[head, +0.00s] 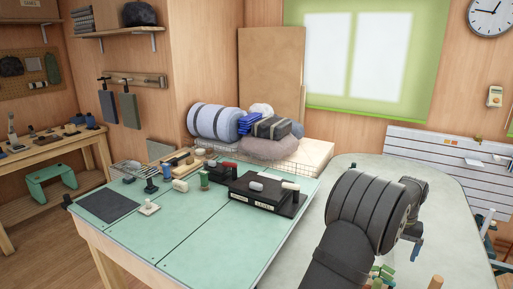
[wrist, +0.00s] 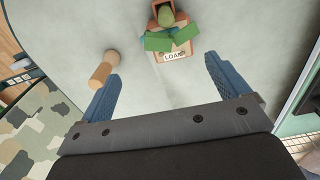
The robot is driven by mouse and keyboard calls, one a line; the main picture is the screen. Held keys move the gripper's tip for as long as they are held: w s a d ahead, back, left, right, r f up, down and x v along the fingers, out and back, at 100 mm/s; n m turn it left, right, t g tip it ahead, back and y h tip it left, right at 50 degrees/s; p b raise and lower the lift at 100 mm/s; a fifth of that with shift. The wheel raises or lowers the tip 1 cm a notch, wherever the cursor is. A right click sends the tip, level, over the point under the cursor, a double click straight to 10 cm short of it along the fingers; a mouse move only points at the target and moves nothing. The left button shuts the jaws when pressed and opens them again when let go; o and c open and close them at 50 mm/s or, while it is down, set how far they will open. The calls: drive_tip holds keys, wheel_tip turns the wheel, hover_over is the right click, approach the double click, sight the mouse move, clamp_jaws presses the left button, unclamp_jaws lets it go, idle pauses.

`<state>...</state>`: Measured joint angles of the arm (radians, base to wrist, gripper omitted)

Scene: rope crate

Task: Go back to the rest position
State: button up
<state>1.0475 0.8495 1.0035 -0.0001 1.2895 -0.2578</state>
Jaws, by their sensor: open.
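My gripper (wrist: 162,67) shows in the wrist view with its two blue fingers spread wide and nothing between them. In the head view my dark arm fills the lower right and hides most of the gripper; one blue finger (head: 416,251) shows at its right side. A small wooden crate (wrist: 186,49) with a white label and green pieces on it lies ahead of the fingers in the wrist view. A wooden peg (wrist: 101,74) stands close by the left finger; I cannot tell whether they touch.
The grey table (head: 340,185) is mostly bare around my arm. A green workbench (head: 170,240) on the left holds a black labelled box (head: 262,196), a dark mat (head: 107,207) and small tools. Rolled bedding (head: 213,121) and bundles stand behind it.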

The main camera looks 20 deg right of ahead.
sight(384, 278)
wheel_tip(384, 278, down, 12)
drive_tip(key=shift+f, duration=0.25)
idle(0.4)
